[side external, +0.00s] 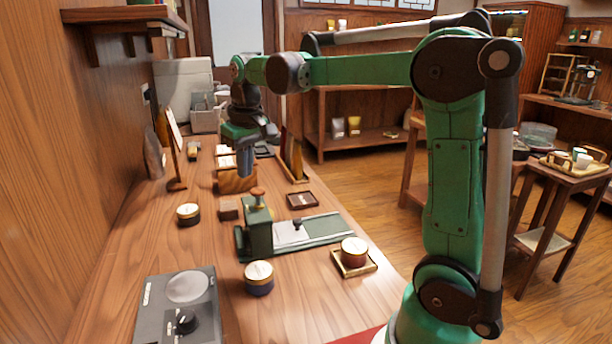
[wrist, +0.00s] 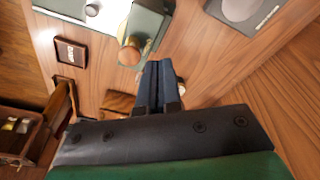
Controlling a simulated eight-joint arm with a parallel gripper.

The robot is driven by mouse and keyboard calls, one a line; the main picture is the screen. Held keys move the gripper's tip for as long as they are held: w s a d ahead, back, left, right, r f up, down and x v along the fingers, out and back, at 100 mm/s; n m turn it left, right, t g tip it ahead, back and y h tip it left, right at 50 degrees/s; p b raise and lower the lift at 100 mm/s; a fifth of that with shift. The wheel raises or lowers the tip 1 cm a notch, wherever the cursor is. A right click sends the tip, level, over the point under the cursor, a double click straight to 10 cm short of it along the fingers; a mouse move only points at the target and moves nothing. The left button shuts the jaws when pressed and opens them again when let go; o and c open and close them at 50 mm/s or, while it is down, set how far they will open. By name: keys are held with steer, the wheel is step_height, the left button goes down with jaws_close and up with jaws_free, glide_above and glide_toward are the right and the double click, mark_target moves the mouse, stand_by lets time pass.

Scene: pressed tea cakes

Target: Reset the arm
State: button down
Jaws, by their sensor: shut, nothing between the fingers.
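My gripper (side external: 245,168) hangs from the green arm above the wooden table (side external: 130,245), pointing down. Its dark blue fingers are together with nothing between them; they also show closed in the wrist view (wrist: 158,70). It is clear of the table, behind the green press (side external: 257,232) with its wooden knob (side external: 257,191). In the wrist view the press (wrist: 150,18) and its knob (wrist: 130,50) lie just beyond the fingertips.
A wooden box (side external: 238,182) stands behind the gripper. Tins stand at left (side external: 188,214), in front (side external: 259,280) and on a small tray (side external: 372,264). A scale (side external: 150,320) is at the near left. A dark plaque (side external: 302,200) and small block (side external: 228,208) flank the press. A wall shelf (side external: 120,15) is upper left.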

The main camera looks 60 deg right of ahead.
steer(key=s+a+f+n+t, duration=0.2)
steer(key=s+a+f+t, duration=0.3)
steer(key=s+a, duration=0.4)
steer(key=shift+a+y, duration=0.3)
steer(key=shift+a, duration=0.95)
